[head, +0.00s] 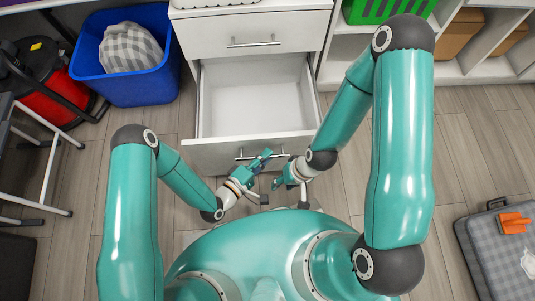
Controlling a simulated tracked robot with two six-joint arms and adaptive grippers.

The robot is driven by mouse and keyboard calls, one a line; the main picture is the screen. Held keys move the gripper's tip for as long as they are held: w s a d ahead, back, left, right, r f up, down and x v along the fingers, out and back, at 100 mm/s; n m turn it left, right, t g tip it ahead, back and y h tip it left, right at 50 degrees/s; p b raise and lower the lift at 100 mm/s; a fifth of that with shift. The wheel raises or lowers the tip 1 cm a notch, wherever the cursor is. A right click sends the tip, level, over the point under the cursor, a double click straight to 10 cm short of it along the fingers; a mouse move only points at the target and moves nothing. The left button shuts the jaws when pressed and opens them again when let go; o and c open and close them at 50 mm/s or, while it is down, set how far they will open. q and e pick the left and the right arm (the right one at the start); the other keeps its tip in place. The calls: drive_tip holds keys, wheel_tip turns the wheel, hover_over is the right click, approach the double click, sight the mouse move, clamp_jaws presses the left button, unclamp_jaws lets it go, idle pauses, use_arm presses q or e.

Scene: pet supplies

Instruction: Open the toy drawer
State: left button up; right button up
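The lower drawer (255,95) of the white cabinet is pulled out, and its white inside looks empty. Its front panel (212,156) carries a metal bar handle (243,155). My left gripper (262,161) is at this handle, its fingers overlapping the handle's middle. Whether they close on the bar is too small to tell. My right gripper (280,181) is just below and to the right, in front of the drawer front and apart from the handle. Its finger opening is unclear. The upper drawer (255,30) with its own bar handle is shut.
A blue bin (140,88) holding a checkered grey cushion (130,47) stands left of the cabinet. A red and black container (45,90) and a metal-legged stand are further left. White shelves (480,68) are at right. A grey case (490,255) lies on the right floor.

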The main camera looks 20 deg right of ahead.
use_arm(q)
drive_tip(key=o, duration=0.3)
drive_tip(key=shift+w+f, duration=0.1)
drive_tip(key=shift+o, duration=0.2)
drive_tip(key=shift+a, duration=0.1)
drive_tip(key=v, duration=1.2)
